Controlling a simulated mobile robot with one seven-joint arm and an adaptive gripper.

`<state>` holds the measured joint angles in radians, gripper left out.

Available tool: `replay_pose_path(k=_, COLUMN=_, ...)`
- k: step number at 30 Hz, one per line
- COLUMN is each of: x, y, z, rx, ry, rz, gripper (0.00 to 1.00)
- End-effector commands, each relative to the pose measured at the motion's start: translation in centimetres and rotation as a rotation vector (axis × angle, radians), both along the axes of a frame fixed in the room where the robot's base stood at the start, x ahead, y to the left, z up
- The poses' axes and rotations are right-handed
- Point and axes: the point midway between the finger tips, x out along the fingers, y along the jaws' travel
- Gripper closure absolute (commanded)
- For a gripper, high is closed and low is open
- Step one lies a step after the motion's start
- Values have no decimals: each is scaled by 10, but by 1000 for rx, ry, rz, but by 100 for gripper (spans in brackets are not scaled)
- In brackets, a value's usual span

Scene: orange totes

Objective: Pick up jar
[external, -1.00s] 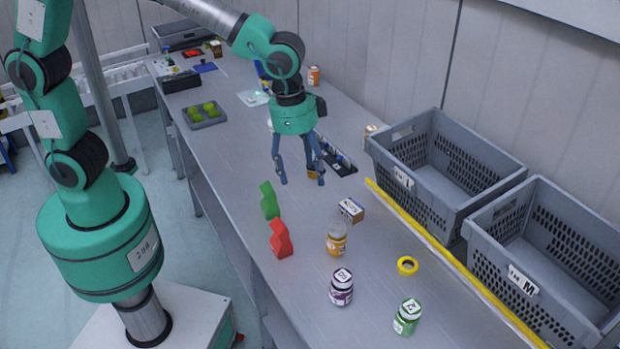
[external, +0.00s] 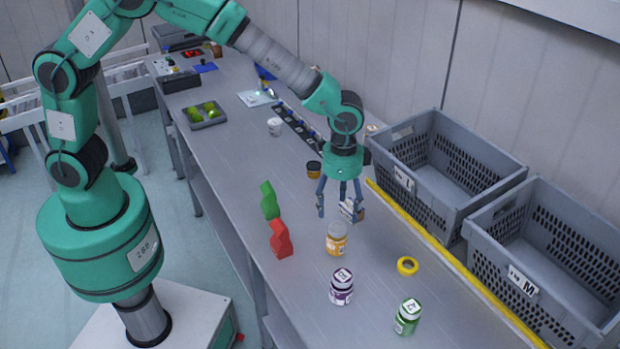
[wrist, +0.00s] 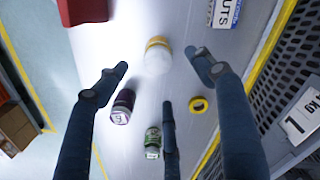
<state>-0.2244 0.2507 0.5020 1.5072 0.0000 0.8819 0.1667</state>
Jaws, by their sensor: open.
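Several jars stand on the grey table. An amber jar with a pale lid (external: 336,239) is nearest my gripper; it also shows between the fingers in the wrist view (wrist: 158,57). A smaller dark-lidded amber jar (external: 314,170) stands behind my gripper. My gripper (external: 341,213) is open and empty, pointing down above the table, just behind the pale-lidded amber jar.
A small labelled box (external: 350,210) is partly hidden by my fingers. Red (external: 280,240) and green (external: 269,201) blocks stand left. A yellow tape roll (external: 407,265) lies right. Grey crates (external: 440,150) stand beyond the yellow strip (external: 450,262). Bare table lies at front left.

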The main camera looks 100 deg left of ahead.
Motion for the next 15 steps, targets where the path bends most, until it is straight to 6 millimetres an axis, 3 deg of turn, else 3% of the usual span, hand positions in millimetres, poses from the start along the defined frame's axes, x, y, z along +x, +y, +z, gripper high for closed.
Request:
replay_pose_path(k=8, x=0, y=0, z=-12, rx=0, ry=1, rz=0, gripper=32)
replay_pose_path(k=15, x=-1, y=-1, z=-47, rx=-1, ry=3, rz=0, gripper=32)
